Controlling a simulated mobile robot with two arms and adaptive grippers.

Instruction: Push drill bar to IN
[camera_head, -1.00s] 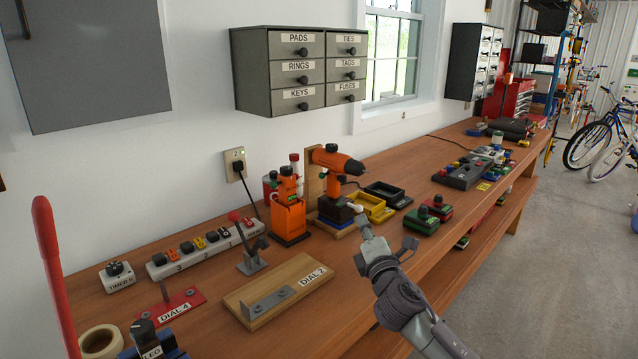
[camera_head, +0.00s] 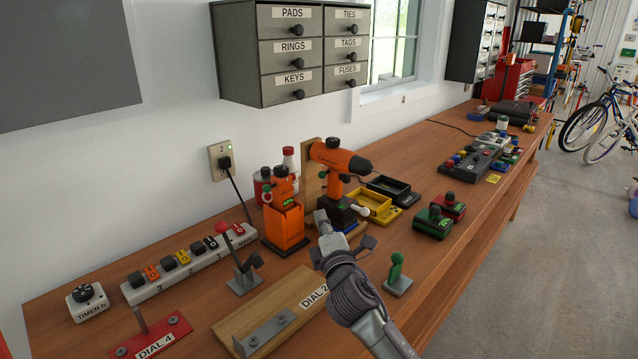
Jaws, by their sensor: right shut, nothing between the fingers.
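The orange and black drill (camera_head: 338,158) is mounted against an upright wooden board on the bench, its chuck pointing right. A short bar with a white end (camera_head: 359,210) sticks out to the right at the drill's dark base (camera_head: 343,211). I take it for the drill bar; no IN marking is readable. My right gripper (camera_head: 322,218) is shut and empty, in front of the base and left of the bar's white end. Whether it touches the base or the bar cannot be told. My left gripper is out of view.
An orange holder (camera_head: 284,226) stands left of the drill, a yellow tray (camera_head: 378,209) right of it. The DIAL 2 board (camera_head: 247,308) and a green lever (camera_head: 396,272) are near my right arm. Green and red boxes (camera_head: 432,222) sit farther right. The bench's front edge is clear.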

